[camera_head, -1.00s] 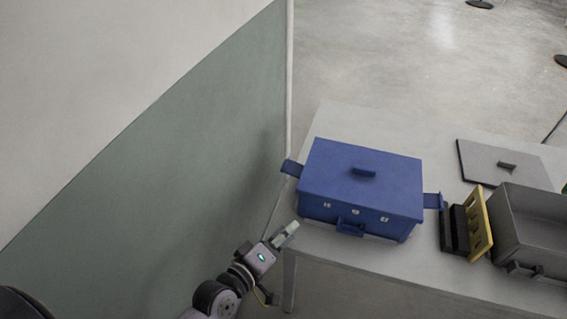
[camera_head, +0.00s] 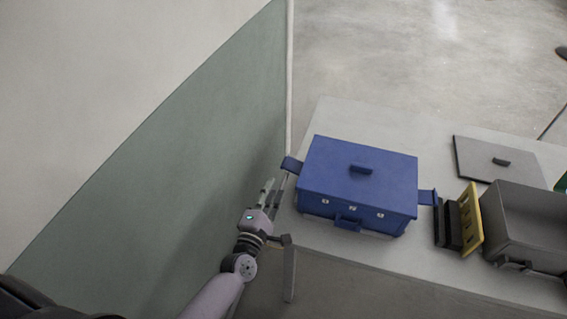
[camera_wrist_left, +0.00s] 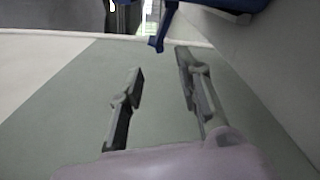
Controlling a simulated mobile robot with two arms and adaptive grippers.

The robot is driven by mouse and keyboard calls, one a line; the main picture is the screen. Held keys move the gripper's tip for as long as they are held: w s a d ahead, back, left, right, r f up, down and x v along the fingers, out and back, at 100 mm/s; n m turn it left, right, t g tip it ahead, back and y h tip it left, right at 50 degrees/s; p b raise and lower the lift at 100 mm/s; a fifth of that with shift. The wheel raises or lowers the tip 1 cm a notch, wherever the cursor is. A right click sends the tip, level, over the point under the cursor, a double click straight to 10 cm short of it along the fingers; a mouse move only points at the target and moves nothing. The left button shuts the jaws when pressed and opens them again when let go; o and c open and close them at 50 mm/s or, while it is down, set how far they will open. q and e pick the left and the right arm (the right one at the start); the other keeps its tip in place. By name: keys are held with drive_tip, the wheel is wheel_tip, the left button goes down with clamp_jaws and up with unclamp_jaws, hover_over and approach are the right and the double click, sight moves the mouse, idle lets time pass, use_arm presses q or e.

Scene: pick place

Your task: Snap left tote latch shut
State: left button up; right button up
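The blue tote (camera_head: 340,190) stands on the grey table with its blue lid on. Its left latch (camera_head: 291,165) sticks out from the left side, swung outward. The right latch (camera_head: 427,197) also sticks out. My left gripper (camera_head: 275,187) is just below and left of the left latch, apart from it. In the left wrist view the left gripper (camera_wrist_left: 160,80) has its two fingers spread with nothing between them. The left latch (camera_wrist_left: 164,28) hangs ahead of the fingertips there, beneath the tote's edge (camera_wrist_left: 235,8). My right gripper is not in view.
A grey-green wall panel (camera_head: 190,170) stands close on the left of the arm. On the table (camera_head: 400,260), right of the tote, are black and yellow parts (camera_head: 468,222), an open grey bin (camera_head: 525,225) and a flat grey lid (camera_head: 495,160).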

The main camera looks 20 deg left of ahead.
sight(284, 163)
use_arm(q)
drive_tip(key=w, duration=1)
drive_tip(key=shift+w+d, duration=0.2)
drive_tip(key=shift+w, duration=0.05)
drive_tip(key=shift+c, duration=0.2)
clamp_jaws()
